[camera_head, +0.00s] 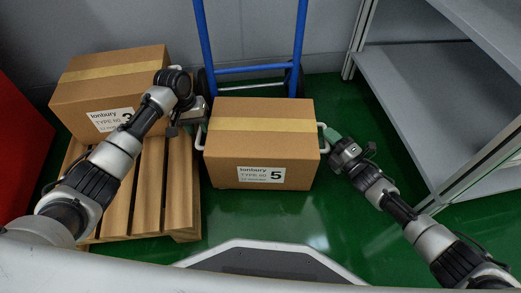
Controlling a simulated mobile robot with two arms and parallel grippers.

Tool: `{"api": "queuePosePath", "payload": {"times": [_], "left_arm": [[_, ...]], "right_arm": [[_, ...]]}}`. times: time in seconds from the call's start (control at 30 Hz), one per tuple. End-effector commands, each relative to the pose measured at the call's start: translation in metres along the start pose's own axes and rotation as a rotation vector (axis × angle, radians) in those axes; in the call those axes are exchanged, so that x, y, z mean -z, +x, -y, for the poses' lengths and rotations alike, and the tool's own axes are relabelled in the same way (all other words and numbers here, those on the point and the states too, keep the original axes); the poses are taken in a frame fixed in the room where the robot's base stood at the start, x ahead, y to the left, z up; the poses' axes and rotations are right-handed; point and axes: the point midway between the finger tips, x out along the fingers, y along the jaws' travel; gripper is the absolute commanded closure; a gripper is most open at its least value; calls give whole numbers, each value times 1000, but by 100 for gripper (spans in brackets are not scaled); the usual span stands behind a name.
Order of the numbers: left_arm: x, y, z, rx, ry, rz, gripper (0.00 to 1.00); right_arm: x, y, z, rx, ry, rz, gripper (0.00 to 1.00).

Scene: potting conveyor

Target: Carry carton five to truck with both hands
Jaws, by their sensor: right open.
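Carton five (262,150) is a brown box with a tan tape strip and a label reading 5. It stands upright in the middle of the view, in front of the blue hand truck (252,70). Its underside is hidden, so I cannot tell whether it rests on the truck's plate or the green floor. White handles show at its sides. My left gripper (200,122) is at the left handle; its jaw opening is not clear. My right gripper (329,137) is open at the right handle, close to the carton's right side.
A wooden pallet (151,190) at the left bears another carton (108,85) with a label partly covered by my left arm. A grey metal shelf (430,95) stands at the right. A red object (18,150) is at the far left. Green floor is clear in front of carton five.

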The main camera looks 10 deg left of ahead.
Motion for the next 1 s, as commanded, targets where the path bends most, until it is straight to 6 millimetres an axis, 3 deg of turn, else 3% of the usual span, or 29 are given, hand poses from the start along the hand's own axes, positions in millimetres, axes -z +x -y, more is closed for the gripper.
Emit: {"api": "queuePosePath", "payload": {"times": [0.3, 0.5, 0.73, 1.0], "left_arm": [[1, -68, 0, 0, -1, -5, 60], [0, -98, 1, 1, 0, -4, 60], [0, -108, 1, 1, -1, -2, 60], [0, -108, 1, 1, -1, -1, 60]], "right_arm": [[0, 0, 0, 0, 0, -1, 60], [0, 0, 0, 0, 0, -1, 60], [0, -10, 1, 2, 0, 1, 60], [0, -64, 1, 3, 1, 1, 60]]}}
